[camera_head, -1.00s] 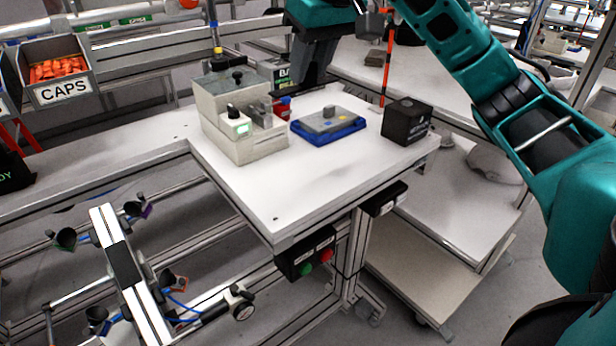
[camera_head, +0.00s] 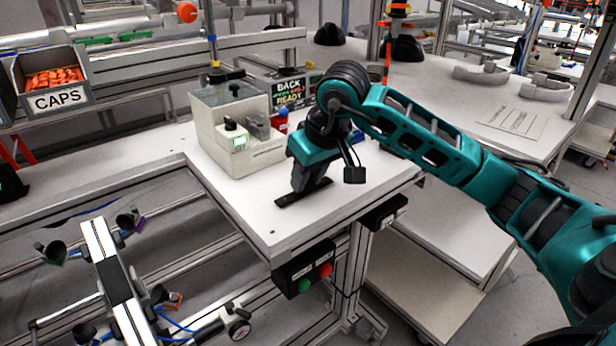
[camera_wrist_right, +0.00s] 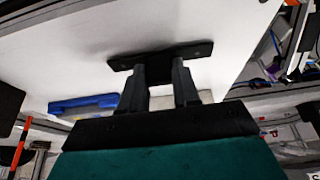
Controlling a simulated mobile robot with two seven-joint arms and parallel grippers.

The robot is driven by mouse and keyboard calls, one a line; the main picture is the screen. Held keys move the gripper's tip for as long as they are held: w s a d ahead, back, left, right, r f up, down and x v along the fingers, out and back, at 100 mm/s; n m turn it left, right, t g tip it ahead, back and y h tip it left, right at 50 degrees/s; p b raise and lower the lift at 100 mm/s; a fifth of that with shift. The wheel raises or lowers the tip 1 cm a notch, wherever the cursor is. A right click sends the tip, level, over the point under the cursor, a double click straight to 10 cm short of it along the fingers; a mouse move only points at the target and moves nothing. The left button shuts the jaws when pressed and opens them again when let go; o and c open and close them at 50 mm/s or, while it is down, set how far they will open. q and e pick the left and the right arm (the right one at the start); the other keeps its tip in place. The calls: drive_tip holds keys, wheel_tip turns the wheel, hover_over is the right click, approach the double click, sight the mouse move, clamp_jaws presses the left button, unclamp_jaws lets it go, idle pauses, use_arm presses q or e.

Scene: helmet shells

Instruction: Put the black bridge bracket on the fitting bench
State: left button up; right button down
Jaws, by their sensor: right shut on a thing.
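The black bridge bracket (camera_head: 290,199) is a dark flat strip low over the white top of the fitting bench (camera_head: 250,215), near its front middle. I cannot tell whether it touches the top. My right gripper (camera_head: 301,186) points down and is shut on the bracket. In the right wrist view the bracket (camera_wrist_right: 190,51) sits across the tips of the two fingers (camera_wrist_right: 158,78), its two ends sticking out to either side against the white top. My left gripper is not in view.
A beige machine (camera_head: 240,150) stands on the bench left of the bracket. A blue tray (camera_wrist_right: 85,103) lies on the bench, mostly hidden by my arm in the head view. The front left of the bench top is clear. A button box (camera_head: 305,270) hangs below the edge.

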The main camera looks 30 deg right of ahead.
drive_tip(key=shift+f, duration=0.25)
drive_tip(key=c, duration=1.3)
unclamp_jaws()
drive_tip(key=shift+f, duration=0.1)
drive_tip(key=o, duration=0.5)
drive_tip(key=shift+r, duration=0.35)
drive_tip(key=p+v, duration=0.1)
drive_tip(key=v, duration=1)
drive_tip(key=shift+s+r, duration=0.2)
drive_tip(key=shift+r, duration=0.15)
